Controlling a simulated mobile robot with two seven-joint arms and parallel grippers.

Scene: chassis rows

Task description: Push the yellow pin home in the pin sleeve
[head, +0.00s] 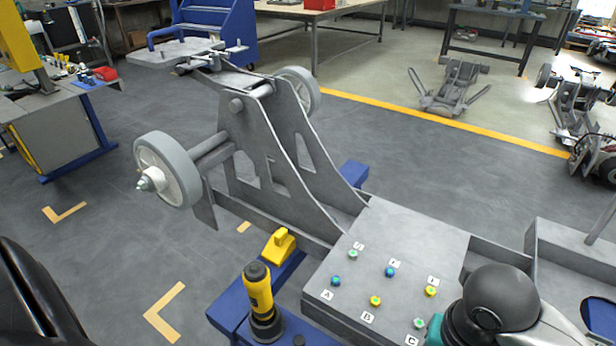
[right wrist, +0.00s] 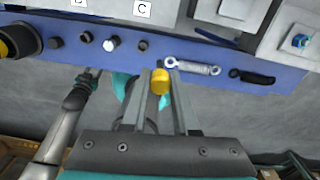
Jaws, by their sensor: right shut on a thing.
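In the right wrist view my right gripper (right wrist: 160,72) is shut on the yellow pin (right wrist: 161,88), whose rounded yellow end shows between the fingers. It is over the blue rail's near edge, close to a silver link with ring ends. In the head view my right arm's dark, rounded link (head: 497,297) is at lower right; its fingers and the pin are hidden or out of frame. I cannot make out the pin sleeve for certain in either view. My left gripper cannot be identified in either view.
A grey chassis plate (head: 400,228) carries coloured studs and letter labels.

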